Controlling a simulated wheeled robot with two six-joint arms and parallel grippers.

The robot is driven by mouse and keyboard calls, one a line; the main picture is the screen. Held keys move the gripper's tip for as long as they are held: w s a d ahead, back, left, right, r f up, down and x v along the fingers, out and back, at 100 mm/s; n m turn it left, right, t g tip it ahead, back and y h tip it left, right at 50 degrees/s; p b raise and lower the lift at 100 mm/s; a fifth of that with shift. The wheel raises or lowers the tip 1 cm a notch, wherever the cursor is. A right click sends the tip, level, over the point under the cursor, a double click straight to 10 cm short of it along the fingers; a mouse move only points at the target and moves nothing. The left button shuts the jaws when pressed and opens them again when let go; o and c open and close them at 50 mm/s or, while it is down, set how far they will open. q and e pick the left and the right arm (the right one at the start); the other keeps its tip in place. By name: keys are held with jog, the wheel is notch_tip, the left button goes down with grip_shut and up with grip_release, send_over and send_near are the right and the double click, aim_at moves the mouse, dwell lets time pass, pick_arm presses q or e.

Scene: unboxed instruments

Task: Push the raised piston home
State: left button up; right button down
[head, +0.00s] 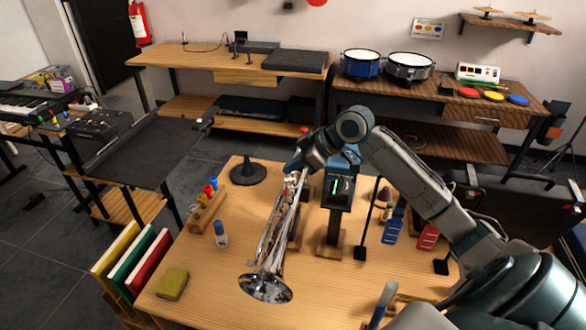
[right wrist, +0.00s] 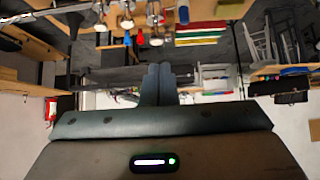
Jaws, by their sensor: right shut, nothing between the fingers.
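A silver trumpet (head: 272,245) stands on the wooden table, held at a slant with its bell low toward the front. Its valve end is at the top, partly behind my right gripper (head: 291,170). The raised piston is too small and too covered there to tell apart. My right gripper is shut and empty, close to the trumpet's upper end; I cannot tell whether it touches. In the right wrist view its closed fingers (right wrist: 158,84) show side by side with nothing between them. Silvery trumpet parts (right wrist: 25,38) show at that view's upper left. My left gripper is not in view.
The table's front middle is clear.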

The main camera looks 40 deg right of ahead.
aim_at(287, 186)
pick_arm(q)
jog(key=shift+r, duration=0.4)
pick_arm(e)
notch_tip(287, 186, down, 2)
jog(key=shift+f, duration=0.15)
